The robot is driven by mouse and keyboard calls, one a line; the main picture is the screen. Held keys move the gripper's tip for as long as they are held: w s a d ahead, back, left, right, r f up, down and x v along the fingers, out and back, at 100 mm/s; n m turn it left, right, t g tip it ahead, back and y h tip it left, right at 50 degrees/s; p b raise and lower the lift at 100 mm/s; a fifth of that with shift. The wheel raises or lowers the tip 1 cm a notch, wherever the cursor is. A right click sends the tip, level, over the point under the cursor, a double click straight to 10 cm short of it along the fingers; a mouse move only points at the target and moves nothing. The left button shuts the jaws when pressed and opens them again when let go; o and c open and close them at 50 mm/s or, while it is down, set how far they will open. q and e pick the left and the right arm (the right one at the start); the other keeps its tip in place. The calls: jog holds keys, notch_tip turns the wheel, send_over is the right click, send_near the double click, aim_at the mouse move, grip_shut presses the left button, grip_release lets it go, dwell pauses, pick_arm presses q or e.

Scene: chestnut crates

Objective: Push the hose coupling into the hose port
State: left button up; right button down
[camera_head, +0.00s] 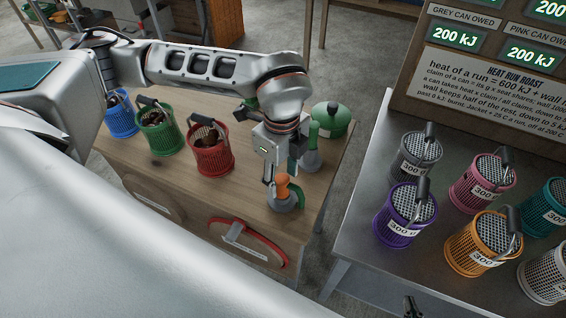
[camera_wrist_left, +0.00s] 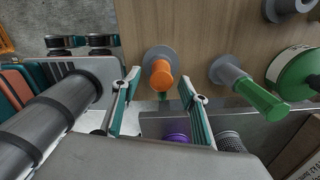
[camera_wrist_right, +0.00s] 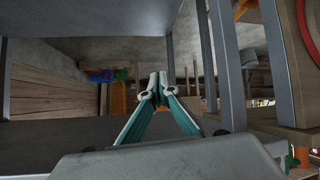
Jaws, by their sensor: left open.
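An orange-topped piece (camera_head: 282,187) stands on a grey round base at the near right corner of the wooden table, with a green part beside it. It also shows in the left wrist view (camera_wrist_left: 161,76), between the fingers. A green-handled grey piece (camera_head: 312,155) stands behind it; it appears in the left wrist view (camera_wrist_left: 262,100) too. I cannot tell which is the hose coupling or the hose port. My left gripper (camera_head: 281,178) is open above and around the orange top; contact cannot be told. My right gripper (camera_wrist_right: 157,82) has its fingertips together, empty, away from these pieces.
Blue (camera_head: 121,116), green (camera_head: 160,132) and red baskets (camera_head: 211,150) with brown contents stand on the wooden table (camera_head: 180,190). A green lidded pot (camera_head: 332,120) stands at its right. Several mesh cans, including a purple can (camera_head: 398,215), stand on the grey table (camera_head: 355,240), across a gap.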

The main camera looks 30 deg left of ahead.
pick_arm(q)
notch_tip(320, 180, down, 2)
jog(key=shift+f, duration=0.65)
pick_arm(e)
jog(key=shift+w+r, duration=0.65)
jog(key=shift+r, duration=0.05)
pick_arm(q)
grip_shut()
jog(key=c, duration=1)
grip_release()
jog(key=shift+w, duration=0.1)
grip_shut()
jog(key=shift+r, duration=0.1)
pick_arm(e)
jog(key=shift+s+f, duration=0.2)
jog(key=shift+f, duration=0.15)
pick_arm(q)
jog(key=shift+r, duration=0.55)
pick_arm(e)
jog(key=shift+w+r, duration=0.1)
jog(key=shift+r, duration=0.3)
